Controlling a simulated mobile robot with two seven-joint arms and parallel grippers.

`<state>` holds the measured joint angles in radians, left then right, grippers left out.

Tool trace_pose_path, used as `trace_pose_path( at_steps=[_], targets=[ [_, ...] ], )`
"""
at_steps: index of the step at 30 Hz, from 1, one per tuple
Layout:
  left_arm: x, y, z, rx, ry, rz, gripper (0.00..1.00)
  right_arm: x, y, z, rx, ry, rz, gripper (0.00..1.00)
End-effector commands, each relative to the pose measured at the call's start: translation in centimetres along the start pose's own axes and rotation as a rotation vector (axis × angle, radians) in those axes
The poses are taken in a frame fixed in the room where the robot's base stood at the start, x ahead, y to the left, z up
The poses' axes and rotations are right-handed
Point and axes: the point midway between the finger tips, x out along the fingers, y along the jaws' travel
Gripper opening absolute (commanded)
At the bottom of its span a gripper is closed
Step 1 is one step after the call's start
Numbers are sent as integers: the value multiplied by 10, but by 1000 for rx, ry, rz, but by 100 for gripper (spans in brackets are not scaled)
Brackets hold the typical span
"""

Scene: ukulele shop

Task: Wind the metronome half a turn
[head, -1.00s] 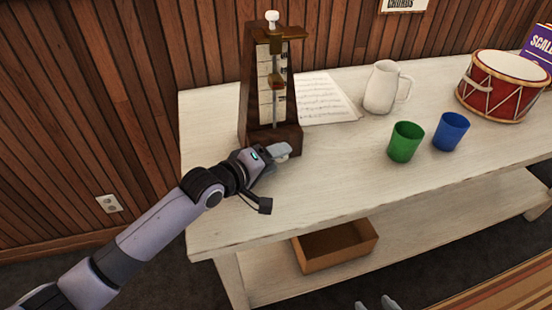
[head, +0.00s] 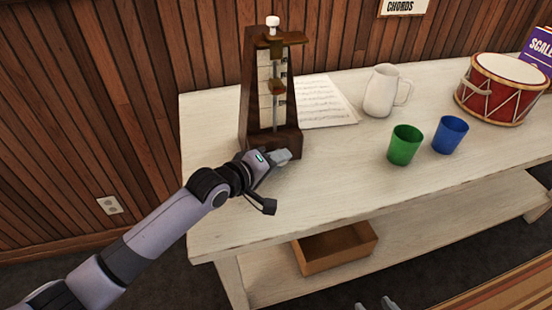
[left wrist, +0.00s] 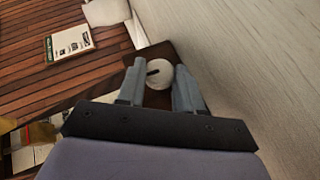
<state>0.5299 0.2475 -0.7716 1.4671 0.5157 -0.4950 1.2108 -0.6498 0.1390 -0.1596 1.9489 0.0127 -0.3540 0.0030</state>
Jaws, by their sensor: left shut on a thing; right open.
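The metronome (head: 253,95) is a tall dark wooden case with a pale scale, a brass weight on its rod and a white knob (head: 272,21) on top. It stands upright at the left end of the table. The head view hides this knob behind the fingers. My right gripper (head: 375,304) shows only as open fingertips at the bottom edge.
The pale table (head: 320,195) also holds sheet music (head: 325,103), a white jug (head: 381,91), a green cup (head: 404,145), a blue cup (head: 450,134) and a red drum (head: 495,90). The table's front left is clear.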

Motion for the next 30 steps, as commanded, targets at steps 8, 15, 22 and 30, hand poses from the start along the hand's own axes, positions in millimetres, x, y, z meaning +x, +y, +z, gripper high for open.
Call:
trace_pose_path(
  at_steps=[8,15,22,30],
  targets=[
    [-3,11,-2,61,-19,-111,5,-27,0,-36,0,0,0,54],
    [-1,11,-1,136,-40,-238,5,-41,0,-55,0,1,0,54],
    [2,10,0,213,-62,-369,5,-42,0,-57,0,1,0,54],
    [2,11,0,271,-76,-470,5,-42,0,-57,0,0,0,54]
  ],
)
